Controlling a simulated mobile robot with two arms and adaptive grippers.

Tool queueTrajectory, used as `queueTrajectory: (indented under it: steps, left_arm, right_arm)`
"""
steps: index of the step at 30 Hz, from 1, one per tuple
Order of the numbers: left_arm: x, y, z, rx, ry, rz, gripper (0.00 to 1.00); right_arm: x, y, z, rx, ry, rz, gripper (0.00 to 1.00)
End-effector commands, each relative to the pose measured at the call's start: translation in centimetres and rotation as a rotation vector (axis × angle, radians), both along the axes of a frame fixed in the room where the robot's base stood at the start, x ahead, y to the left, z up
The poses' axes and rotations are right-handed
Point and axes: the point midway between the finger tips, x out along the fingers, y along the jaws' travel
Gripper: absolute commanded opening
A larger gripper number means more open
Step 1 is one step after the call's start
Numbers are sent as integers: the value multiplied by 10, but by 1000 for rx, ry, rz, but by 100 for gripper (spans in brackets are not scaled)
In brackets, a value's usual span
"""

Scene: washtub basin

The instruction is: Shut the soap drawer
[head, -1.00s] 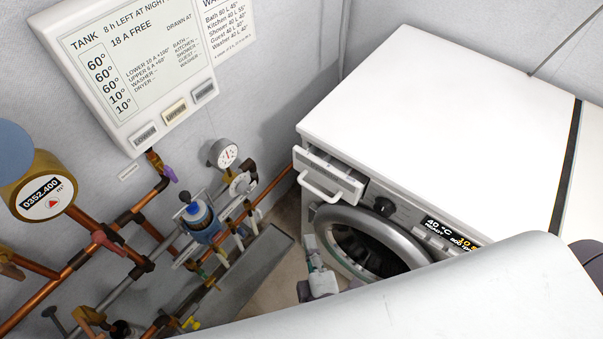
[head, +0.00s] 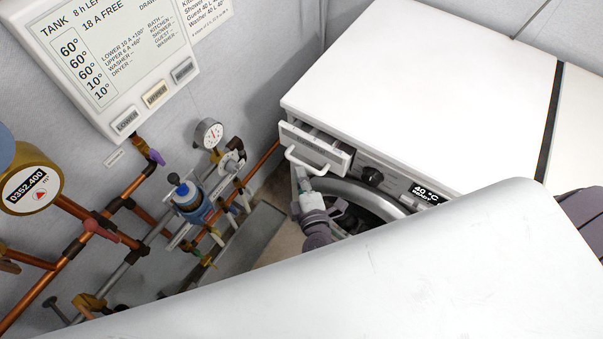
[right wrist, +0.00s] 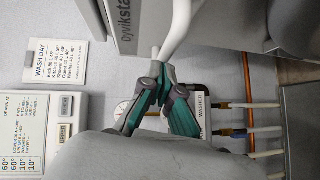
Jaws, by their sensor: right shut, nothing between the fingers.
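The soap drawer (head: 314,150) is at the left end of the washing machine's front, pulled partly out, with its open top showing. Its white bar handle (head: 312,168) sticks out from the drawer front. In the right wrist view the drawer front (right wrist: 128,22) and the handle (right wrist: 177,32) are close at the top. My right gripper (head: 302,178) is shut and empty, its fingertips at the lower left end of the handle. The fingertips (right wrist: 160,73) show just below the handle there; I cannot tell whether they touch. My left gripper is not in view.
The washing machine (head: 420,95) has a round door (head: 385,200) below the drawer. Copper pipes (head: 130,200), a gauge (head: 208,133) and a blue filter (head: 187,197) line the wall to the left. My large white arm link covers the lower right of the head view.

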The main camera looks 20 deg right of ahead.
Motion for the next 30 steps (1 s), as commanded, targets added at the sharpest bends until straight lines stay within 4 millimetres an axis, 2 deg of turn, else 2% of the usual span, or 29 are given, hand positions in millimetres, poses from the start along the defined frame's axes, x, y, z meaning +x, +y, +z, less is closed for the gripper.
queueTrajectory:
  steps: [12,21,30]
  left_arm:
    - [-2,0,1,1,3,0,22]
    - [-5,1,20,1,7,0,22]
    - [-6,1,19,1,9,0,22]
  right_arm:
    - [3,-4,0,0,0,0,0]
    - [28,-35,2,0,-1,2,0]
    - [31,-40,1,0,-6,-4,0]
